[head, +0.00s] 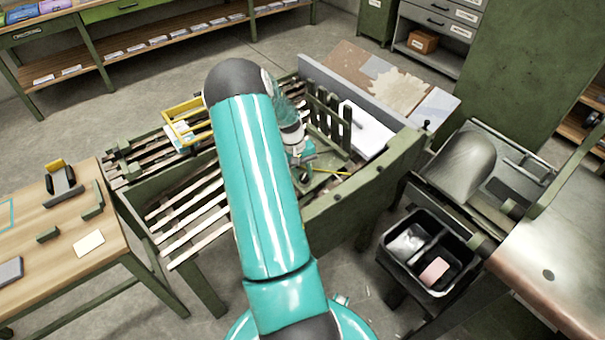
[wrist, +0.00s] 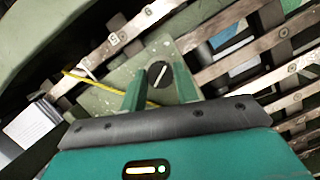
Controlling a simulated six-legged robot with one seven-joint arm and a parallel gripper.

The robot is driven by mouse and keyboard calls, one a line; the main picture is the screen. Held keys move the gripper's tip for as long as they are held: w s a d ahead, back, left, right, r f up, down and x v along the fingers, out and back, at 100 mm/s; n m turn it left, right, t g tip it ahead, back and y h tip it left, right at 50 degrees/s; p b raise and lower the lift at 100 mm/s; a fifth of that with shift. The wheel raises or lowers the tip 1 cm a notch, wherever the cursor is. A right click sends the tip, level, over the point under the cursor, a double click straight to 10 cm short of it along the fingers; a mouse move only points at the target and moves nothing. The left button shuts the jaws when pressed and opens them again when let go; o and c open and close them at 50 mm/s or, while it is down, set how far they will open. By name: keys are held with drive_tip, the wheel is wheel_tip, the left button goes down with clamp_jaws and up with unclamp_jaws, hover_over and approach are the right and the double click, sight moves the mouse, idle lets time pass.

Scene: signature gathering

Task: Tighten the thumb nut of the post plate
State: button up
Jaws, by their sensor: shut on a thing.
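The thumb nut (wrist: 157,72) is a dark round knob with a pale line across its top, seen in the wrist view. It stands on the green post plate (wrist: 108,100), which lies among the slatted bars. My gripper (wrist: 160,82) has its two green fingers on either side of the nut and is shut on it. In the head view my gripper (head: 303,172) is low over the post plate (head: 318,184), small and partly hidden by my arm. The nut is too small to make out clearly there.
Slatted bars (head: 185,212) and a green side wall (head: 365,190) surround the spot. A yellow frame (head: 185,118) stands to the left. A black two-part bin (head: 428,250) is at the right, a wooden table (head: 85,225) at the left.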

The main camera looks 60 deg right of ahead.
drive_tip(key=m, duration=0.3)
drive_tip(key=m+t, duration=0.1)
drive_tip(key=m, duration=0.1)
drive_tip(key=shift+s+d+m+t+y, duration=0.1)
drive_tip(key=shift+m+t+y, duration=0.2)
drive_tip(key=shift+m, duration=0.1)
idle(0.3)
drive_tip(key=o, duration=1)
drive_tip(key=shift+c, duration=0.2)
wheel_tip(320, 180, up, 14)
drive_tip(key=w+d, duration=0.1)
drive_tip(key=shift+w+d+f, duration=0.15)
drive_tip(key=shift+w+d, duration=0.15)
drive_tip(key=shift+w, duration=0.1)
drive_tip(key=shift+w, duration=0.1)
